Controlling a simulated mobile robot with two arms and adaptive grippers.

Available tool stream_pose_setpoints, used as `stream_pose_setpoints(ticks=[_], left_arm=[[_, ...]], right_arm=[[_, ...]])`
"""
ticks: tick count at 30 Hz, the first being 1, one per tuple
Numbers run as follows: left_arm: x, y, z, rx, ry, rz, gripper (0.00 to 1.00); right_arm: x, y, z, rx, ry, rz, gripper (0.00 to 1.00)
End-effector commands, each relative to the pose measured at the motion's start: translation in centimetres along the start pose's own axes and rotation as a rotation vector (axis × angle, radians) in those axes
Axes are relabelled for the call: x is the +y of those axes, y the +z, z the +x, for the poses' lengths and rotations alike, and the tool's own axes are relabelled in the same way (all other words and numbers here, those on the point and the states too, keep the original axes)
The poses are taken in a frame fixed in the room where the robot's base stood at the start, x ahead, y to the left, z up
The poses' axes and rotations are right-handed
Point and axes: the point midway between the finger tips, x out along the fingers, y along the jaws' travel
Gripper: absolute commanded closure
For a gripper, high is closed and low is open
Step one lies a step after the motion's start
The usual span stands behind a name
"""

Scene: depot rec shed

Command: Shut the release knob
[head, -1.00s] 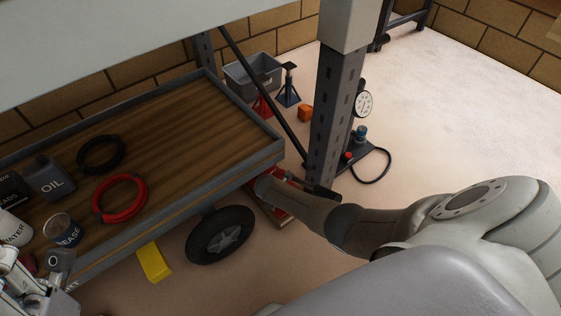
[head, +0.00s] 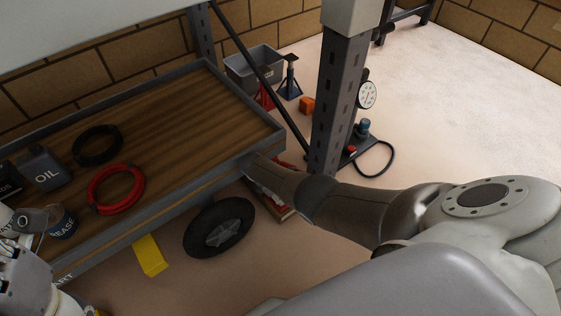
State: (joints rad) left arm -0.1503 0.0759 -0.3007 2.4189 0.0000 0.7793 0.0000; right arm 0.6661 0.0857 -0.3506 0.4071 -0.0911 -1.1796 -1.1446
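A dark base unit with a round white gauge (head: 367,95) stands on the floor beside the grey steel post (head: 338,100). A small red knob (head: 351,150) and a blue-grey cylinder (head: 362,128) sit on it. The red knob may be the release knob; its setting is too small to tell. My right arm reaches in from the right and its far end lies by the bench's front right corner, left of the post; no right fingers show. Part of my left arm shows at the lower left, with no fingers visible.
The wooden-topped bench (head: 185,115) holds black and red hose coils, an oil can (head: 44,170) and other containers. Below are a wheel (head: 219,228) and a yellow block (head: 150,256). A grey bin (head: 252,68) and stands are behind. Floor right of the gauge is clear.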

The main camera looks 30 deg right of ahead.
Motion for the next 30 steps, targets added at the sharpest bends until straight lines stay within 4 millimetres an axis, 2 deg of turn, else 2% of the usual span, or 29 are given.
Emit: stream_pose_setpoints(ticks=[16, 17, 21, 30], left_arm=[[0.04, -0.12, 0.18, 0.013, 0.007, 0.001, 0.6], [0.04, -0.12, 0.18, 0.013, 0.007, 0.001, 0.6], [0.05, -0.14, 0.18, 0.013, 0.008, 0.001, 0.6], [0.06, -0.18, 0.17, 0.014, 0.012, 0.002, 0.6]], right_arm=[[-0.05, -0.08, 0.06, 0.002, -0.01, 0.024, 0.82], [-0.05, -0.08, 0.06, 0.002, -0.01, 0.024, 0.57], [-0.04, -0.07, 0.05, 0.002, -0.01, 0.024, 0.39], [0.0, -0.03, 0.01, 0.001, -0.01, 0.023, 0.37]])
